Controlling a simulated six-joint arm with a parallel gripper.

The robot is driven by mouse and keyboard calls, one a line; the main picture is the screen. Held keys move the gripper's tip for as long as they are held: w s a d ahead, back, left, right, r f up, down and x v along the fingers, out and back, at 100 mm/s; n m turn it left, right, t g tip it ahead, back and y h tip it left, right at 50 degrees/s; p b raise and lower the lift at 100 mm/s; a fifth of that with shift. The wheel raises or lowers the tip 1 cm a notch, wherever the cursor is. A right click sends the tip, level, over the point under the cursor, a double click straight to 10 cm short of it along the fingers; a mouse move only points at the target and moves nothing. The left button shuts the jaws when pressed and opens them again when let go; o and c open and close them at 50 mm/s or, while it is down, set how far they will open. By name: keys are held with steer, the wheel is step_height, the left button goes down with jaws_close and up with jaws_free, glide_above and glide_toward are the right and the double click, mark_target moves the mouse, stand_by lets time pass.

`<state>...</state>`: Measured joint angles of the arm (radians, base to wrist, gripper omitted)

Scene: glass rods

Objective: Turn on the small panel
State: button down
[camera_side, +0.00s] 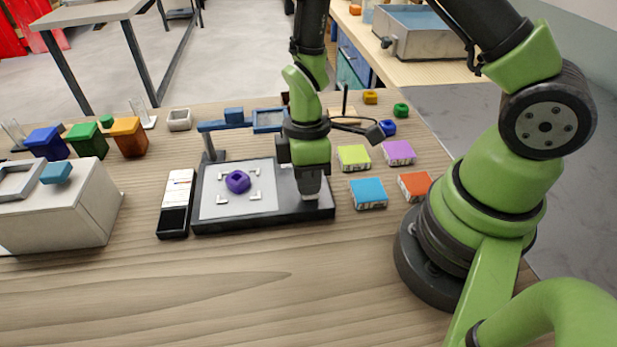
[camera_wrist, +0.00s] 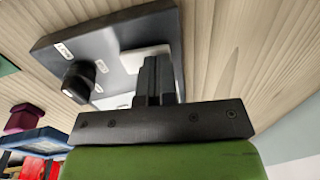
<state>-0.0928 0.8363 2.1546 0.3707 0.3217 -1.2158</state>
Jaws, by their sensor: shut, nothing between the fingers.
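A dark, low panel (camera_side: 265,215) lies on the table in the side view, with a white plate at its left marked by corner brackets. My gripper (camera_side: 311,196) points straight down over the panel's right part, close to its front edge. The wrist view shows a dark panel body (camera_wrist: 115,28) with a round black knob (camera_wrist: 78,80), small white labels and a white rectangular pad (camera_wrist: 143,57). My gripper's fingers (camera_wrist: 153,78) are shut and empty beside this pad. I cannot tell whether they touch it. The knob is hidden in the side view.
A purple piece (camera_side: 237,181) sits on the white plate. A black-and-white device (camera_side: 175,203) lies left of the panel. Blue (camera_side: 368,194), red (camera_side: 414,186), yellow (camera_side: 353,158) and purple (camera_side: 398,153) boxes lie to the right. The front table area is clear.

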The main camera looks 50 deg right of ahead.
steer(key=shift+f, duration=0.2)
stand_by(0.4)
steer(key=shift+w+d+r, duration=0.25)
steer(key=shift+w+d, duration=0.25)
steer(key=shift+w, duration=0.05)
step_height(320, 180, up, 14)
steer(key=w+d, duration=0.1)
steer(key=shift+w+d, duration=0.25)
steer(key=shift+d, duration=0.05)
steer(key=shift+f, duration=0.1)
